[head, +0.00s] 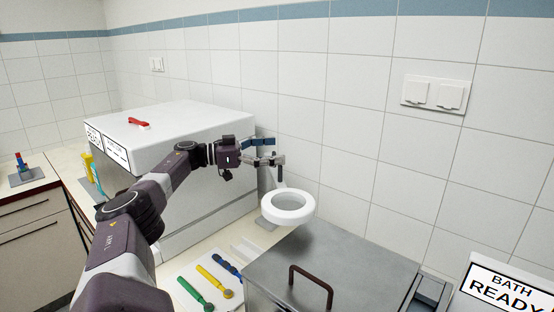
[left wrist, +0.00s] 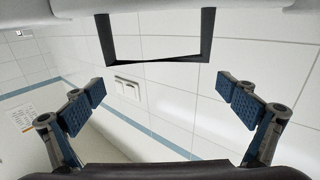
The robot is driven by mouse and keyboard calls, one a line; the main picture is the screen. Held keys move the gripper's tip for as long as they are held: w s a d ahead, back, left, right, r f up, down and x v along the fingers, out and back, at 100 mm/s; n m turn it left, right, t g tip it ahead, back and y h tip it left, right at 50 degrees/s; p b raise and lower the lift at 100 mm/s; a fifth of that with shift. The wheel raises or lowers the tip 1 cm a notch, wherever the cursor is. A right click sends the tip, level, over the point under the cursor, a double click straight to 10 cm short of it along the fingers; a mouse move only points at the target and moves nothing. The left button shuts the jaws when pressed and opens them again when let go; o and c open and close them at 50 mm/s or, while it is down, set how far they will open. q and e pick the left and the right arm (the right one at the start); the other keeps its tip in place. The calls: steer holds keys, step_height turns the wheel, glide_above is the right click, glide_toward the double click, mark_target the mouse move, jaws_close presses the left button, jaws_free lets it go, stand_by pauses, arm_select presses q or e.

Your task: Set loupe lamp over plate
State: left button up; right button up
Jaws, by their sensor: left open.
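The loupe lamp shows in the head view as a white ring head (head: 288,217) on a grey arm that rises behind it, beside the metal box. My left gripper (head: 274,151) is just above and behind the ring, fingers apart and pointing right, near the top of the lamp's arm. In the left wrist view the two blue-padded fingers (left wrist: 162,105) are spread with nothing between the pads. A dark U-shaped bar (left wrist: 158,60) hangs from a pale body beyond them; I cannot tell if it belongs to the lamp. I cannot clearly identify the plate. My right gripper is out of view.
A large white-topped box (head: 185,116) with a red item (head: 138,124) stands left. A metal box with a brown handle (head: 311,283) stands front right, beside a "BATH READY" sign (head: 503,288). Green (head: 194,292), yellow and blue tools lie in front. A small grey pad (head: 22,179) is far left.

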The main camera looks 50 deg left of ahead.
arm_select(q)
step_height(320, 180, up, 7)
stand_by(0.4)
